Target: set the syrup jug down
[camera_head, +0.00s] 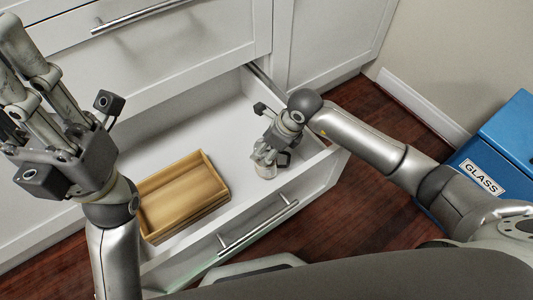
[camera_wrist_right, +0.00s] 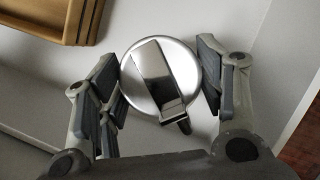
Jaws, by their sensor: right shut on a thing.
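The syrup jug (camera_wrist_right: 183,86) has a round silver lid with a dark and shiny handle piece across it, seen from above in the right wrist view. In the head view its pale lower body (camera_head: 265,170) shows inside the open drawer, below my right gripper (camera_head: 269,155). My right gripper (camera_wrist_right: 168,88) is shut on the jug, one finger on each side of it. The jug looks upright; I cannot tell whether its base touches the drawer floor. My left gripper (camera_head: 30,95) is raised at the left, its fingers pointing up, and I see nothing in it.
The open white drawer (camera_head: 150,157) holds a wooden tray (camera_head: 213,160) left of the jug. The drawer front (camera_head: 275,222) has a metal bar handle. White drawer floor is bare around the jug. A blue bin (camera_head: 490,165) labelled GLASS stands at the right on dark wood floor.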

